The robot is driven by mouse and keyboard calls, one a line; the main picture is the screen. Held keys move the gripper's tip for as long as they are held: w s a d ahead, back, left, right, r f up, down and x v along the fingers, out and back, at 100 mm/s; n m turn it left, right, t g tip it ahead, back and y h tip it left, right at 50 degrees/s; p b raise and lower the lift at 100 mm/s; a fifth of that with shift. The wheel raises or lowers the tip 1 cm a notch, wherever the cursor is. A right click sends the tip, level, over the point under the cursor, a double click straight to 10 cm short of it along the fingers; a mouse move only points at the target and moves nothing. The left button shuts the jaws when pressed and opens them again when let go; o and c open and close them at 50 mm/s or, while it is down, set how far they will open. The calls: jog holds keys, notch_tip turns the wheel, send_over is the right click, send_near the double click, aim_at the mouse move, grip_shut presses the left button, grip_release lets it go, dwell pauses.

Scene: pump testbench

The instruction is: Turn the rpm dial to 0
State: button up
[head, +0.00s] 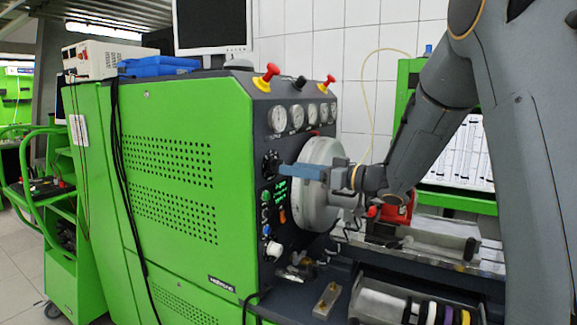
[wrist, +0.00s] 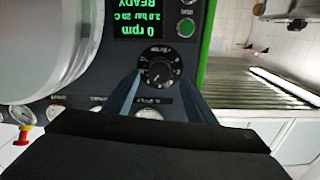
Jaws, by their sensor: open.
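The rpm dial (wrist: 157,68) is a black round knob with white scale marks on the dark panel. In the wrist view, which shows the panel upside down, it lies between the tips of my gripper (wrist: 158,82). The two bluish fingers are apart, one on each side of the dial; I cannot tell whether they touch it. The pointer's setting is too small to read surely. The display (wrist: 140,20) reads "0 rpm", "2.0 bar 20 C" and "READY". In the head view my gripper (head: 290,170) points left at the dial (head: 270,162), which it partly covers.
A large grey-white round housing (head: 320,185) stands close beside my gripper. Several gauges (head: 296,116) sit above, with red knobs (head: 267,77) on top. Green and orange buttons and a white knob (head: 274,249) are below. A rail bench (head: 440,250) lies to the right.

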aim_at(277, 166)
jog(key=shift+p+x, duration=0.3)
jog(key=shift+x, duration=1.25)
jog(key=shift+c, duration=0.2)
jog(key=c, duration=1)
